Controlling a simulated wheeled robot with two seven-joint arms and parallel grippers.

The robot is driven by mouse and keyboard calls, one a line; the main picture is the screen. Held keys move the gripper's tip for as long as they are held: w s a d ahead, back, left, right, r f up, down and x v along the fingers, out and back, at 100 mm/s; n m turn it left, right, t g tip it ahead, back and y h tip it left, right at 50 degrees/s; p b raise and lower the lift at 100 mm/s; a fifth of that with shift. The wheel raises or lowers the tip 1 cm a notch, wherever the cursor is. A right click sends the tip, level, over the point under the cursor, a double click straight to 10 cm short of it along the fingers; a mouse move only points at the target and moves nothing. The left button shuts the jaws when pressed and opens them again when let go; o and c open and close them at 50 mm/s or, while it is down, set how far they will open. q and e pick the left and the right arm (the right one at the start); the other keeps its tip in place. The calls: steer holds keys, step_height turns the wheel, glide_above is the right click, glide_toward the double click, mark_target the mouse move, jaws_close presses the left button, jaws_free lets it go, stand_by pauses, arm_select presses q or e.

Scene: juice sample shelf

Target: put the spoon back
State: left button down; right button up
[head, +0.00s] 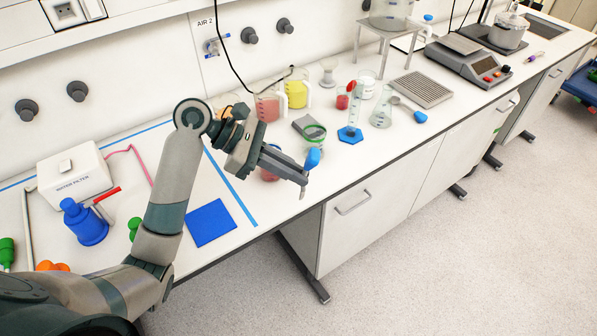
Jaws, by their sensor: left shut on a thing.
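The gripper is over the front edge of the bench, in front of the beakers. My right gripper is not in view.
A beaker with a green rim (315,133), a measuring cylinder on a blue base (350,134) and red and yellow jugs (297,94) stand behind the gripper. A metal grating (423,89) and a scale (470,62) are farther right. A blue mat (211,222) lies left.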

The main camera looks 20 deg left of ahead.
arm_select(q)
steer(key=s+a+f+n+t+y+b, duration=0.2)
steer(key=s+a+f+n+t+b, duration=0.1)
steer(key=a+f+n+t+b, duration=0.1)
steer(key=shift+s+f+n+b, duration=0.15)
steer(key=shift+n+b, duration=0.3)
steer(key=shift+n, duration=0.05)
